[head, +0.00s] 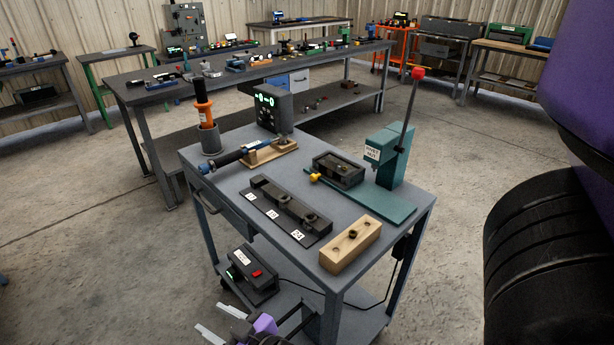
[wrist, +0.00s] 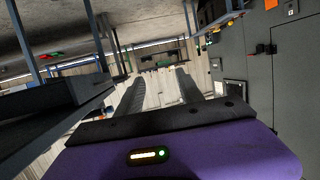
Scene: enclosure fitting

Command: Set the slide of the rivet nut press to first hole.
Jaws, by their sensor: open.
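The rivet nut press is a teal press (head: 388,155) at the right rear of the grey cart, with a long dark lever (head: 409,110) topped by a red knob (head: 418,73). Its teal base plate (head: 385,212) carries a dark slide block (head: 339,170) with a yellow knob (head: 315,177) at its left. The holes on the slide are too small to tell apart. My gripper (head: 222,322) is at the bottom edge of the head view, low in front of the cart, well away from the press. It is open and empty; its two fingers also show in the wrist view (wrist: 160,95).
On the cart top (head: 232,172) are a dark labelled fixture (head: 287,210), a wooden block (head: 350,246), an orange-handled tool (head: 204,105) in a cup, a blue-black tool (head: 236,156) and a dark display box (head: 272,108). A box with a red button (head: 250,272) sits on the lower shelf.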

